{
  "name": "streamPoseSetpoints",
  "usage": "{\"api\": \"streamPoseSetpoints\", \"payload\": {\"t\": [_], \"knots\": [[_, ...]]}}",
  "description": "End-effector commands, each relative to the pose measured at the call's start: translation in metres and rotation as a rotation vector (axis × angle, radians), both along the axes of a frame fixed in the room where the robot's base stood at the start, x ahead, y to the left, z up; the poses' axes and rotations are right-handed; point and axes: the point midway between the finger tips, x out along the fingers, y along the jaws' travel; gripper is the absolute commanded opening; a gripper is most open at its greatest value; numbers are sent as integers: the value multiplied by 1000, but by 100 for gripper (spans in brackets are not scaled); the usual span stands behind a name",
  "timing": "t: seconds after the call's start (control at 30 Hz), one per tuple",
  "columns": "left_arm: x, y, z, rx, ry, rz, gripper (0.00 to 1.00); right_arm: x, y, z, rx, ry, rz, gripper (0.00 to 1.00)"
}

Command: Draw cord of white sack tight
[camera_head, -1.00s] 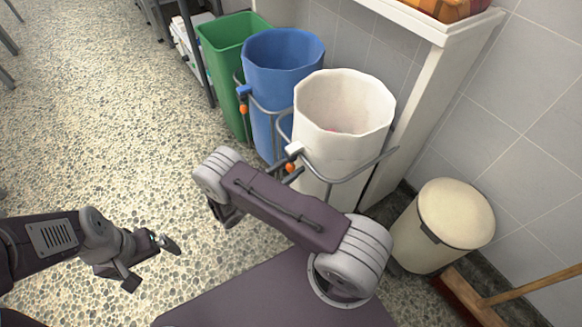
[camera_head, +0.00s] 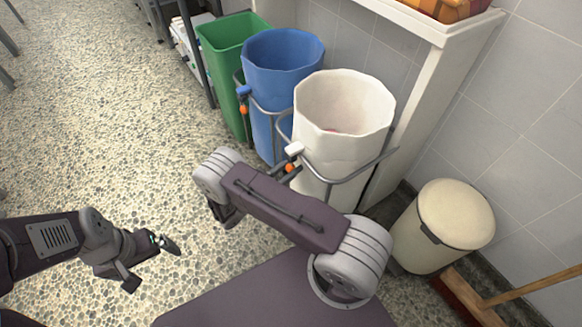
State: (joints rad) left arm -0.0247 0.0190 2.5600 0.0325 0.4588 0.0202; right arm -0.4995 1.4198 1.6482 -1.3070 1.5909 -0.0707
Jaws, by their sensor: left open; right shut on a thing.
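The white sack (camera_head: 345,150) hangs in a grey metal ring holder, its mouth wide open at the top. A white block (camera_head: 294,149) sits at its front left, with an orange cord piece (camera_head: 290,167) just below. The cord itself is too small to make out. My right gripper (camera_head: 282,169) is shut on the orange piece, its dark fingers showing just beyond my arm, which hides the rest of the gripper and the sack's lower front. My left gripper (camera_head: 152,264) is open and empty at the lower left, well away from the sack, over the speckled floor.
A blue sack (camera_head: 284,60) with its own orange piece (camera_head: 243,109) and a green bin (camera_head: 232,40) stand left of the white sack. A cream lidded bin (camera_head: 445,225) and a broom (camera_head: 530,285) are at right. A white shelf (camera_head: 440,25) stands behind.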

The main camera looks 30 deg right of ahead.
Motion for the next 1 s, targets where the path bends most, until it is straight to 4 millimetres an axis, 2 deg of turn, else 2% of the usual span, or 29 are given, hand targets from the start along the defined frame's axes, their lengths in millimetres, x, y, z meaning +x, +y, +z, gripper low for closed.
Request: {"api": "streamPoseSetpoints", "payload": {"t": [0.6, 0.67, 0.9, 1.0], "knots": [[0, 0, -1, 0, 0, 0, 100, -1, 0, -2, 1, 1, -1, 0], [0, 0, -7, 0, 0, 0, 100, -1, 0, -10, 1, 1, -1, 0], [0, 0, -50, 0, 0, 0, 100, -1, 0, -72, 2, 3, -1, 0], [0, 0, -61, 0, 0, 0, 100, -1, 0, -88, 1, 2, -1, 0]]}}
